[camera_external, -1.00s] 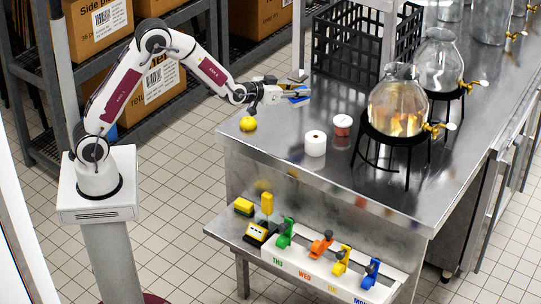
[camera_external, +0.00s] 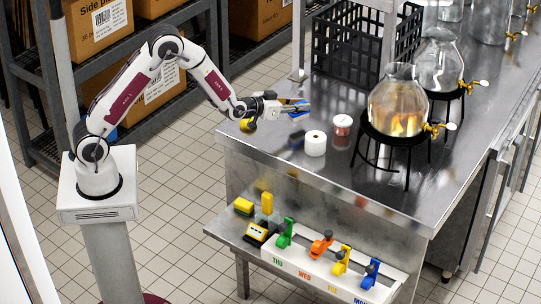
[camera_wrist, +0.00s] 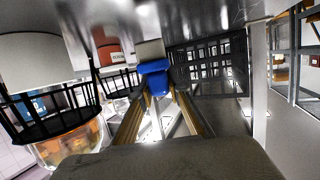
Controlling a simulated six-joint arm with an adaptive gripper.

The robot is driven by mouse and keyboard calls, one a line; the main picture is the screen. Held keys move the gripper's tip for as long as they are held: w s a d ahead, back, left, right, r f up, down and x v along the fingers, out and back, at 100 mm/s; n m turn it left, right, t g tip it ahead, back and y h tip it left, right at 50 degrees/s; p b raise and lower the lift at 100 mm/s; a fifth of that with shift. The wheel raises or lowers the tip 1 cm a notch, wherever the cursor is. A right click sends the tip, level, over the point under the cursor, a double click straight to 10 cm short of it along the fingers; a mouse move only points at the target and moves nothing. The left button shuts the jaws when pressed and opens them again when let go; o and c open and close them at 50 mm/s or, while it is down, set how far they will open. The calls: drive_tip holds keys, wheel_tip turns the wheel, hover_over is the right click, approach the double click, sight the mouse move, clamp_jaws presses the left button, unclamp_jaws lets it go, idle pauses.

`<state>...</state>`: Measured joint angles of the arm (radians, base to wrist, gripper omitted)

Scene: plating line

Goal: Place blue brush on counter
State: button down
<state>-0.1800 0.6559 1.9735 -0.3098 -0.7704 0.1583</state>
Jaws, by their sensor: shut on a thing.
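My gripper (camera_external: 297,106) is at the near-left end of the steel counter (camera_external: 270,148), low over its top. It is shut on the blue brush (camera_external: 290,101), which shows partly between the fingers. In the wrist view the blue brush (camera_wrist: 155,77) sits across the tips of my gripper (camera_wrist: 156,92), with a pale grey part beyond it. I cannot tell whether the brush touches the counter top.
A yellow lemon (camera_external: 247,126) is partly hidden by my wrist. A white roll (camera_external: 315,144) and a red-and-white jar (camera_external: 342,125) stand to the right. Glass dispensers (camera_external: 398,102) on black stands are further right, and a black crate (camera_external: 365,48) is behind.

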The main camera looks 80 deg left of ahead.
drive_tip(key=shift+f, duration=1.5)
drive_tip(key=shift+f, duration=0.15)
drive_tip(key=c, duration=1.9)
unclamp_jaws()
drive_tip(key=shift+s+d+r, duration=0.15)
drive_tip(key=shift+s+r, duration=0.15)
drive_tip(key=shift+v, duration=5.65)
drive_tip(key=shift+r, duration=0.1)
